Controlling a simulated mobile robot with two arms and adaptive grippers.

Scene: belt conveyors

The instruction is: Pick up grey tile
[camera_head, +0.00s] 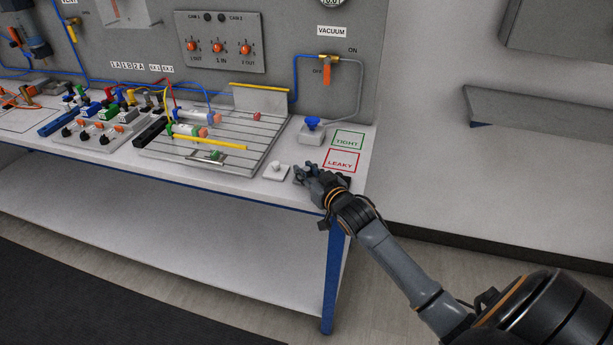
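My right gripper (303,172) is over the table's front right corner. Its fingers look spread, and I see nothing held between them. A small pale grey-white square tile with a round knob (276,171) lies flat on the table just left of the fingertips, apart from them. I cannot tell for sure whether it is the grey tile. A dark flat piece (346,180) shows partly behind my gripper, below the red LEAKY square; its shape is mostly hidden. My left gripper is out of view.
A slotted plate (252,160) with cylinders and a yellow bar stands left of the tile. A blue suction cup on a pale block (311,134) is behind my gripper, beside the TIGHT square (348,140). A back panel carries valves and hoses.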

